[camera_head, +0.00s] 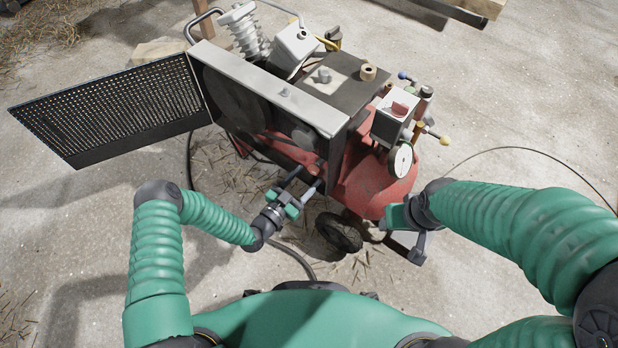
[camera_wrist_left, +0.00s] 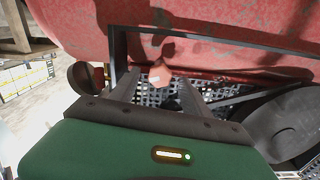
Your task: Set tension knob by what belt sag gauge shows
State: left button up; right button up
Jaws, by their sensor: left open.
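My left gripper (camera_head: 307,177) is open below the front of the red compressor, its fingers pointing up at the lower edge of the belt housing (camera_head: 283,94). In the left wrist view, a small faceted orange-red knob (camera_wrist_left: 160,73) shows between and just beyond the finger ends; I cannot tell whether they touch it. A round white dial (camera_head: 401,160) faces me at the compressor's right end; its reading is too small to make out, and I cannot tell whether it is the belt sag gauge. My right gripper (camera_head: 408,243) hangs at the lower right, apart from the knob.
The perforated guard door (camera_head: 115,108) stands open to the left. The red tank (camera_head: 372,185) and a black wheel (camera_head: 339,232) are close to my left gripper. A dark hose (camera_head: 292,254) runs over the concrete floor. Straw and timber lie around; the floor at left is mostly clear.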

pick_arm(q)
jog(key=shift+x, duration=1.05)
grip_shut()
jog(key=shift+n, duration=1.4)
grip_release()
